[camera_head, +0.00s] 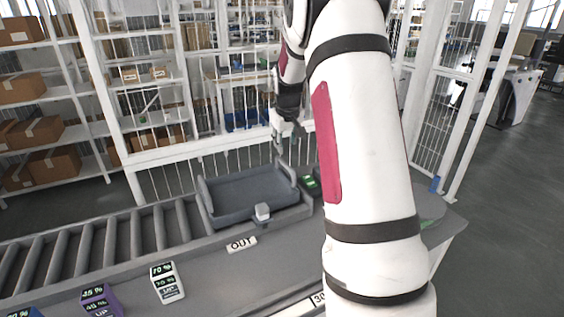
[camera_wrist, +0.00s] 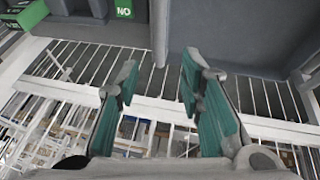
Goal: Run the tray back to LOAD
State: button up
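The grey tray (camera_head: 222,219) sits on the conveyor line at its right end, just past the rollers, behind the OUT label (camera_head: 241,244). A small light-grey block (camera_head: 262,212) is at its front wall. My gripper (camera_head: 288,140) is above and behind the tray's right rear corner, partly hidden by my arm. In the wrist view my gripper (camera_wrist: 155,80) has its two teal-padded fingers apart, with nothing between them. A grey surface, seemingly the tray (camera_wrist: 235,28), fills the upper right there. No LOAD label is readable; my arm hides the area at right.
Rollers (camera_head: 120,240) run left from the tray. White (camera_head: 167,283) and purple (camera_head: 100,300) percent-marked blocks stand on the front ledge. A green-marked block (camera_head: 309,183) is right of the tray, and a green NO label (camera_wrist: 123,8) shows in the wrist view. A white barred fence (camera_head: 160,182) stands behind.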

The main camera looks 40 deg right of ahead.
aim_at(285, 164)
jog(key=p+x, duration=0.1)
jog(key=x, duration=1)
jog(key=shift+w+f, duration=0.1)
jog(key=shift+f, duration=0.15)
grip_shut()
